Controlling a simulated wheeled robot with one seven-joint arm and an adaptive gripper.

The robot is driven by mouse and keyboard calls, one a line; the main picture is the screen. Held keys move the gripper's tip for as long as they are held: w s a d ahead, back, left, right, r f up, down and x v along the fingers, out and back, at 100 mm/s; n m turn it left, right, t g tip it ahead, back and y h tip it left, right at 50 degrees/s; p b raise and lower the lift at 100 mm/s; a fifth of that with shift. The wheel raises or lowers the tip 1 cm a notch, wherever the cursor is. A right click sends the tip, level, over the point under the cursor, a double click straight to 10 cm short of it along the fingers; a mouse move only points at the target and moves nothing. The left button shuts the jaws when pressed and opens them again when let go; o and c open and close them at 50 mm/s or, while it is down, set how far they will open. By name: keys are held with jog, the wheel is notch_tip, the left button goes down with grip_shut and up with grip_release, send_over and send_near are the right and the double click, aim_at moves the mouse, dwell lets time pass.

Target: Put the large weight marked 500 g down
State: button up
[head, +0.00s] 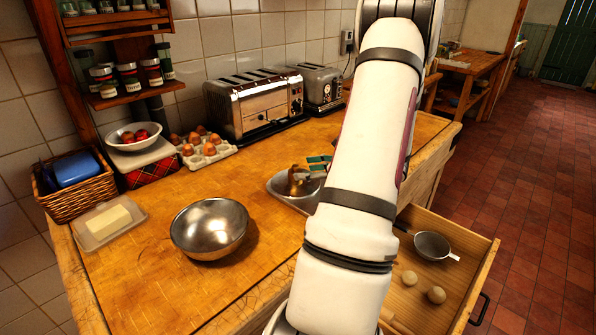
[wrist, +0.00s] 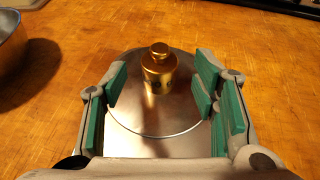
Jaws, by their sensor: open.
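The brass weight (wrist: 160,76) with a round knob on top stands upright on a round, shiny metal pan (wrist: 140,122) in the wrist view. Its marking is not readable. My gripper (wrist: 163,85) is open, with green pads to the left and right of the weight and a clear gap on both sides. In the head view the weight (head: 297,184) is small and partly blurred, on the metal pan (head: 281,188). The green pads of my gripper (head: 318,163) show just behind it, and my arm hides the pan's right side.
A steel bowl (head: 209,229) stands left of the pan on the wooden worktop (head: 150,270). A toaster (head: 255,103), an egg tray (head: 211,156) and a butter dish (head: 108,223) are further back and left. An open drawer (head: 482,262) holds a sieve (head: 433,246) and two round items.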

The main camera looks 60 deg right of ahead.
jog(key=v, duration=0.7)
jog(key=w+a+r+n+g+y, duration=0.4)
jog(key=w+a+n, duration=0.3)
jog(key=a, duration=0.5)
jog(key=w+a+r+n+g+y, duration=0.2)
jog(key=w+a+r+n+y, duration=0.4)
jog(key=a, duration=0.7)
jog(key=s+a+r+n+g+h, duration=0.1)
jog(key=s+a+n+g+h, duration=0.2)
jog(key=a+n, duration=0.85)
jog(key=s+a+r+n+g+h, duration=0.1)
jog(key=s+a+r+n+h, duration=0.1)
jog(key=s+a+n+h, duration=0.3)
jog(key=s+a+n, duration=0.3)
jog(key=a+n, duration=0.1)
jog(key=n, duration=0.3)
jog(key=shift+s+a+h, duration=0.15)
jog(key=shift+a+h, duration=0.15)
jog(key=shift+r+n, duration=0.15)
jog(key=shift+n, duration=0.1)
